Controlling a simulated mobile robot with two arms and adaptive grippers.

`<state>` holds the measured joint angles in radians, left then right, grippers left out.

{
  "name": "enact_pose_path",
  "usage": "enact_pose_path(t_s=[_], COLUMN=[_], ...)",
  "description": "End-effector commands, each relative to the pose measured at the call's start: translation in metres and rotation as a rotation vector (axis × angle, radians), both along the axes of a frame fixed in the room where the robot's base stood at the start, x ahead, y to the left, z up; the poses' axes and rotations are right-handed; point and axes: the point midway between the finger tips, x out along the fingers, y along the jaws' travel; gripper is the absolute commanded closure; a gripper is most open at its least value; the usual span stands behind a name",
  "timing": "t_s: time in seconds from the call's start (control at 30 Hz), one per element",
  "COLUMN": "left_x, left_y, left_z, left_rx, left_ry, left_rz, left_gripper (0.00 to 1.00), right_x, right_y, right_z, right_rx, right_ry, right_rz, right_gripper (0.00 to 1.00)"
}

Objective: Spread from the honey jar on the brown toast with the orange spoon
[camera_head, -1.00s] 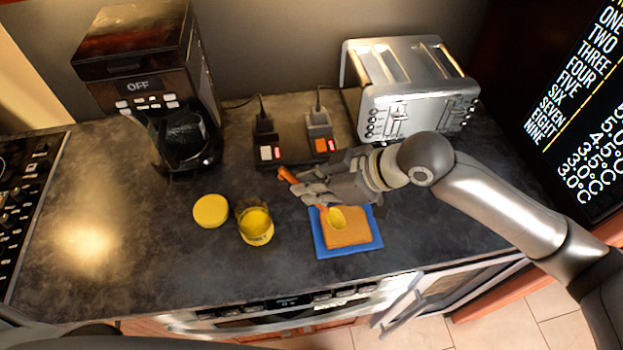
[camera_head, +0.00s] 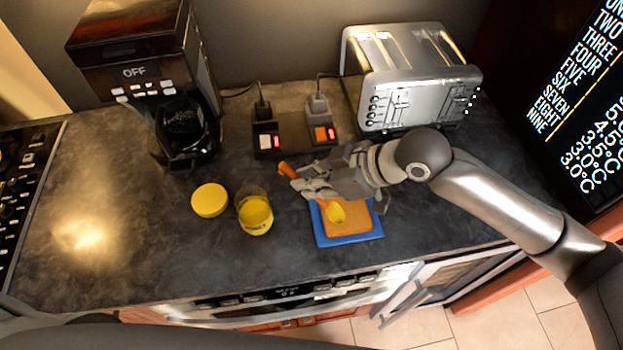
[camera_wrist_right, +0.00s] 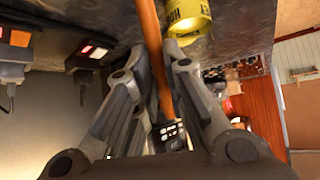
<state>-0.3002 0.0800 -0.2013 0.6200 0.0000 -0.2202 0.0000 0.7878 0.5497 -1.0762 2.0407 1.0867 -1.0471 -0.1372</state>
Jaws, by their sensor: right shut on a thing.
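My right gripper (camera_head: 312,187) is shut on the orange spoon (camera_head: 286,169), whose handle end sticks out to the left of the fingers. The spoon's handle also runs between the fingers in the right wrist view (camera_wrist_right: 150,35). Its yellow-looking bowl (camera_head: 335,212) is over the brown toast (camera_head: 358,222); I cannot tell whether they touch. The toast lies on a blue board (camera_head: 347,241). The honey jar (camera_head: 256,222) stands open left of the toast, with yellow showing inside. It also appears in the right wrist view (camera_wrist_right: 188,18). My left gripper is not in view.
A yellow lid (camera_head: 210,201) lies left of the jar. A coffee maker (camera_head: 140,75), two plugged-in devices (camera_head: 267,140) and a silver toaster (camera_head: 415,100) stand along the back. The front-left counter (camera_head: 120,240) is clear.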

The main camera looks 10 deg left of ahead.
Motion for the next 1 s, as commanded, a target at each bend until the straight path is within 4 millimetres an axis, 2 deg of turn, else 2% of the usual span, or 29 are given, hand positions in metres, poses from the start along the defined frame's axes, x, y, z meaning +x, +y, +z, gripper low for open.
enact_pose_path(t_s=[1.0], left_x=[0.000], left_y=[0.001], left_z=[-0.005], left_rx=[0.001], left_ry=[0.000], left_rz=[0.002], left_gripper=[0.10], right_x=[0.000], right_y=[0.000], right_z=[-0.013], right_rx=[0.000], right_ry=[0.001], right_rz=[-0.001], right_gripper=[1.00])
